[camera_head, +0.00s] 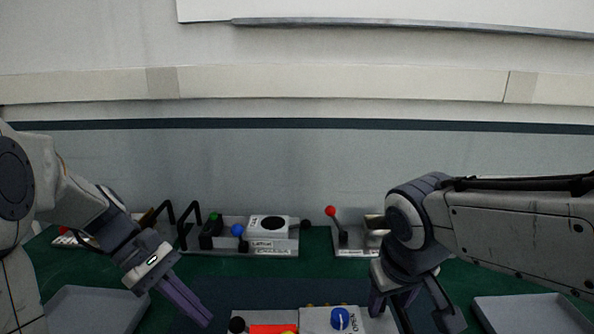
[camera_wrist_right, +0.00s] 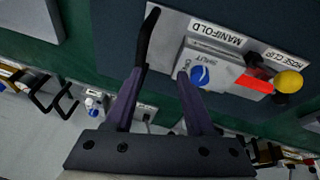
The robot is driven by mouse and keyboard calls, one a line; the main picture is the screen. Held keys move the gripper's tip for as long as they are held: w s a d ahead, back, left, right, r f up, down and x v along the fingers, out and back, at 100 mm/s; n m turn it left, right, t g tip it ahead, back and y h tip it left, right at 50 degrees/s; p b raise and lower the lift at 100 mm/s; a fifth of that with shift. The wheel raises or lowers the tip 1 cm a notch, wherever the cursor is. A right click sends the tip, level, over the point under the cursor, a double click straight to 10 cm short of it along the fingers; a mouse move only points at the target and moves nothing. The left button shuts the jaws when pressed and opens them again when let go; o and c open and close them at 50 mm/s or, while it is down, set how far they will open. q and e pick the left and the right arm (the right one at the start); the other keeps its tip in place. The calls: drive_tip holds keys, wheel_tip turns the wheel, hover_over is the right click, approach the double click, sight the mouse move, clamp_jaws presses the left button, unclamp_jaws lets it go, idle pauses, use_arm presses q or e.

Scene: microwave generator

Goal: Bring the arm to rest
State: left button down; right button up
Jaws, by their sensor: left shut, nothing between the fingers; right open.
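My left arm reaches in from the left in the head view. Its gripper (camera_head: 200,314) is shut and empty, with its fingers pointing down and to the right above the dark mat. My right arm comes in from the right. Its gripper (camera_head: 410,305) points down, open, just right of the manifold block with the blue knob (camera_head: 340,318). In the right wrist view the open fingers (camera_wrist_right: 160,82) are spread in front of the manifold plate (camera_wrist_right: 172,28). A black handle (camera_wrist_right: 147,36) appears by one fingertip; whether it touches cannot be told.
A plate with a white block (camera_head: 268,225) and several knobs stands at the back. A red-tipped lever (camera_head: 332,212) stands on another plate. Grey trays lie at the left (camera_head: 95,308) and right (camera_head: 530,315). A yellow knob (camera_wrist_right: 288,82) sits by the hose clip label.

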use_arm(q)
drive_tip(key=s+d+m+t+y+p, duration=0.2)
drive_tip(key=s+d+m+y+p, duration=0.2)
drive_tip(key=m, duration=1.7)
drive_tip(key=s+d+y, duration=0.3)
drive_tip(key=s+d, duration=0.5)
drive_tip(key=s, duration=0.1)
drive_tip(key=shift+s+d+f, duration=0.2)
drive_tip(key=shift+s+d, duration=0.05)
drive_tip(key=shift+d, duration=0.15)
use_arm(e)
drive_tip(key=s+a+f+n+g+y, duration=0.1)
drive_tip(key=s+a+n+g, duration=0.1)
drive_tip(key=s+a, duration=0.2)
drive_tip(key=s+a+f+n+g, duration=0.1)
drive_tip(key=s+a, duration=0.4)
drive_tip(key=s, duration=0.5)
drive_tip(key=shift+f+n+g+y, duration=0.4)
drive_tip(key=shift+f+n, duration=0.05)
drive_tip(key=shift+n, duration=0.45)
